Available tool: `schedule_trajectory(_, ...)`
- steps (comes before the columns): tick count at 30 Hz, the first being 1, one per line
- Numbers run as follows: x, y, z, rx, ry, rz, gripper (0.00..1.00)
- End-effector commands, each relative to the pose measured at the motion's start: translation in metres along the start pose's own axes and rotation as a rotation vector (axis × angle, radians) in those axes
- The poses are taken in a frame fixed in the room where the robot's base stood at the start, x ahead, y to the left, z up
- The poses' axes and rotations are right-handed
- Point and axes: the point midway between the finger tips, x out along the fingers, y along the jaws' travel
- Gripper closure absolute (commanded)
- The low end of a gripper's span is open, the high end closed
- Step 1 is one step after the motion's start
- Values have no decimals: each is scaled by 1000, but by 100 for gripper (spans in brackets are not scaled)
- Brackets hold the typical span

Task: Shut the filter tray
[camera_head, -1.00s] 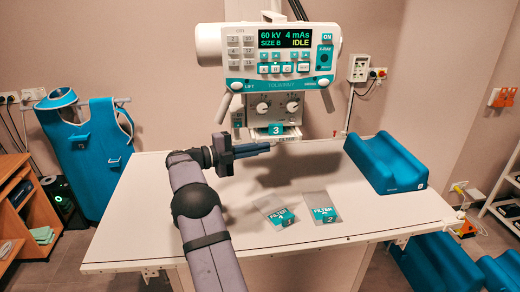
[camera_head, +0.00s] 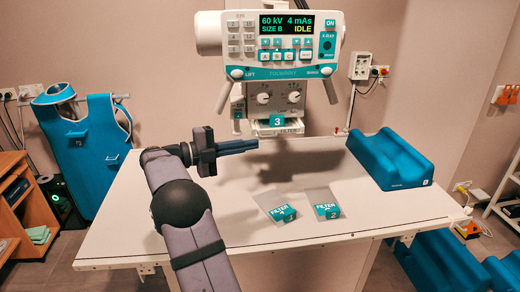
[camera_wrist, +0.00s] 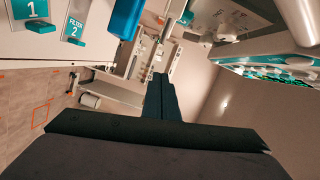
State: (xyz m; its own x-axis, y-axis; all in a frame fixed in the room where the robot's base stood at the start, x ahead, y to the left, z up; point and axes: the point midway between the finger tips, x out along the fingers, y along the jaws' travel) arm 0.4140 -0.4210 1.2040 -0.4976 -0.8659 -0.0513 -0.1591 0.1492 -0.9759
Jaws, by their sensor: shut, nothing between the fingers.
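The filter tray (camera_head: 277,132) is a pale drawer marked FILTER at the bottom of the X-ray tube head (camera_head: 277,100). A teal tab numbered 3 (camera_head: 277,119) stands at it. The tray appears to jut forward from its slot; how far is hard to tell. My gripper (camera_head: 257,144) is shut and empty, its fingers pointing right. The tips are just left of and slightly below the tray in the picture; I see no clear contact. In the wrist view, the closed fingers (camera_wrist: 160,82) show in the middle, and the tray is not clearly visible.
Filter plates 1 (camera_head: 284,212) and 2 (camera_head: 327,211) lie on the white table (camera_head: 150,235). A blue cushion (camera_head: 390,160) stands at the table's right. The control panel (camera_head: 285,45) overhangs the tray, with handles hanging down. The table's left part is clear.

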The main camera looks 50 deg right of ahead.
Motion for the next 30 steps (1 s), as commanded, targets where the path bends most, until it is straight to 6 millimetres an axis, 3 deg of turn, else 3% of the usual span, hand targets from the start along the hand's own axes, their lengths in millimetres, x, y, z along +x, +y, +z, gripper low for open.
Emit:
schedule_trajectory(3, -22, 2, 1, 1, -2, 0, 100)
schedule_trajectory(9, -44, 1, 0, 1, 0, 1, 100)
schedule_trajectory(23, -53, -2, 1, -3, -10, -5, 100)
schedule_trajectory(26, -56, -10, 10, -9, -62, -34, 100)
schedule_trajectory(30, -70, -30, 37, -41, -231, -126, 100)
